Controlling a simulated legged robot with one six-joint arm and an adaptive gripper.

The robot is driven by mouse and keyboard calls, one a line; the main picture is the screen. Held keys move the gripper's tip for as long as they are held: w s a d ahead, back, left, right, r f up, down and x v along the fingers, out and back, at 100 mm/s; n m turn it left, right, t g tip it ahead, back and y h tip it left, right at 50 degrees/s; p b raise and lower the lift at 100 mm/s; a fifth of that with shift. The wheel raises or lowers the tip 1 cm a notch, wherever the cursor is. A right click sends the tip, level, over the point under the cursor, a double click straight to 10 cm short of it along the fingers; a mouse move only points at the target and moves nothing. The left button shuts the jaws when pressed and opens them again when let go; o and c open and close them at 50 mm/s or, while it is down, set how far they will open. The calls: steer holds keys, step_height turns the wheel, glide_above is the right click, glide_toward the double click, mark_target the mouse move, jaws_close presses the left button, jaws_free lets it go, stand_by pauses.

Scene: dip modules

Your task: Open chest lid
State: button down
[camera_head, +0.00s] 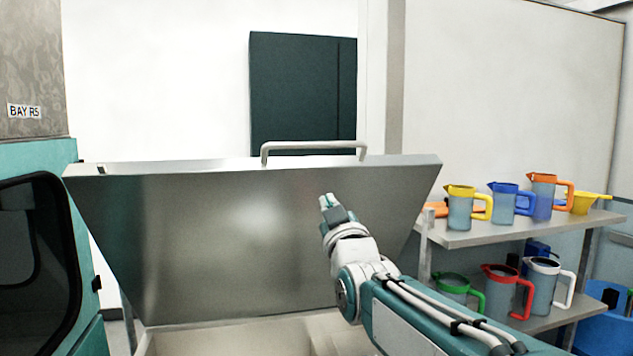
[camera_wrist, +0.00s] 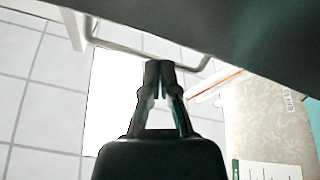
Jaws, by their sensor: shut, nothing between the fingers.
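The chest lid (camera_head: 200,240) is a broad grey metal panel in the head view. It stands raised, with its inner face towards me and the chest's pale rim (camera_head: 230,340) open below it. The lid's handle (camera_head: 315,147) is a grey bar at the lid's top edge. My gripper (camera_head: 327,202) is in front of the lid's face, below and a little right of the handle. In the wrist view my gripper (camera_wrist: 158,66) has its fingertips together and empty. The handle (camera_wrist: 112,46) passes behind the fingertips there, and the lid (camera_wrist: 240,35) fills the upper right as a dark surface.
A shelf unit (camera_head: 470,238) with several coloured-handled jugs stands at the right. A teal cabinet (camera_head: 85,215) with a dark window, below a BAY R5 sign (camera_head: 24,111), stands at the left. A dark panel (camera_head: 295,95) is on the white wall behind.

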steer(key=s+f+m+t, duration=0.2)
steer(key=s+f+m, duration=0.2)
steer(key=f+m, duration=0.1)
glide_toward(309, 157)
steer(key=shift+y, duration=0.3)
steer(key=w, duration=0.4)
steer(key=shift+w+a+r, duration=0.25)
steer(key=shift+w+r, duration=0.05)
steer(key=shift+r, duration=0.1)
steer(key=shift+g, duration=0.6)
steer(key=shift+r+x, duration=0.15)
steer(key=shift+x, duration=1.85)
steer(key=shift+r+x, duration=0.1)
steer(key=shift+x, duration=1.9)
steer(key=shift+s, duration=0.15)
